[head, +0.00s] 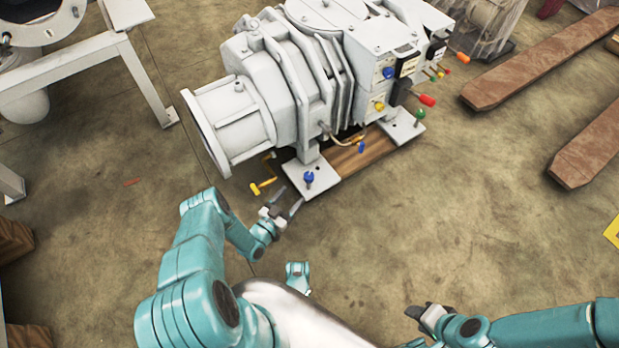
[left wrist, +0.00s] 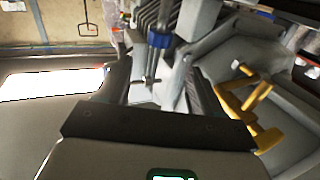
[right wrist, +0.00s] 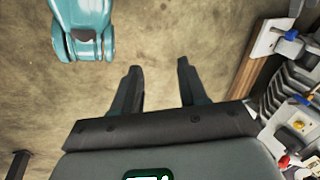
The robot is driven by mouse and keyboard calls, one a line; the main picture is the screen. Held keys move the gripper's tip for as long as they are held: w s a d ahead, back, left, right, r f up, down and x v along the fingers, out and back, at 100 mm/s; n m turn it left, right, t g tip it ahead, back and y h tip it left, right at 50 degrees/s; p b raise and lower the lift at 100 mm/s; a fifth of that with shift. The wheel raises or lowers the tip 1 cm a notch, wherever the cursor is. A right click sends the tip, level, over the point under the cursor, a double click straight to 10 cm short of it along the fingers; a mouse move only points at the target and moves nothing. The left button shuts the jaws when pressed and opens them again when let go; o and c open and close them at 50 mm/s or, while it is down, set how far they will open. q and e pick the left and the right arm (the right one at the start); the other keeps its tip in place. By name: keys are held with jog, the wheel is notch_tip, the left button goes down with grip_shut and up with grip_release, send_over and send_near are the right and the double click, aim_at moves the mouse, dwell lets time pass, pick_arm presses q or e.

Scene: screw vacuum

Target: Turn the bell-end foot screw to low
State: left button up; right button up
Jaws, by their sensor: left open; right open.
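The pump (head: 290,85) stands on a wooden pallet (head: 360,152), its round flanged bell end facing left. The bell-end foot screw (head: 309,177) has a blue head and stands upright on the pale foot plate (head: 325,180). In the left wrist view a blue-headed screw (left wrist: 160,38) shows ahead, between the finger lines. My left gripper (head: 288,203) is open and empty, just left of the foot plate and apart from the screw. My right gripper (head: 418,312) is open and empty over bare floor; its two fingers (right wrist: 158,72) show spread in the right wrist view.
A yellow-handled lever (head: 262,187) sits beside my left gripper, and yellow handles (left wrist: 245,100) show close in the left wrist view. A green-headed screw (head: 419,114) stands on the farther foot. Brown beams (head: 540,60) lie at the right. The floor in front is clear.

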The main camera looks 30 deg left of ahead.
pick_arm(q)
jog(key=w+b, duration=0.3)
jog(key=w, duration=0.7)
jog(key=shift+w+f+b, duration=0.1)
jog(key=shift+w+b, duration=0.1)
jog(key=shift+b, duration=0.1)
jog(key=shift+w, duration=0.4)
jog(key=c, duration=1)
pick_arm(e)
jog(key=shift+t, duration=0.6)
jog(key=w+f, duration=0.3)
jog(key=f, duration=0.1)
jog(key=shift+d+f, duration=0.1)
jog(key=shift+d, duration=0.15)
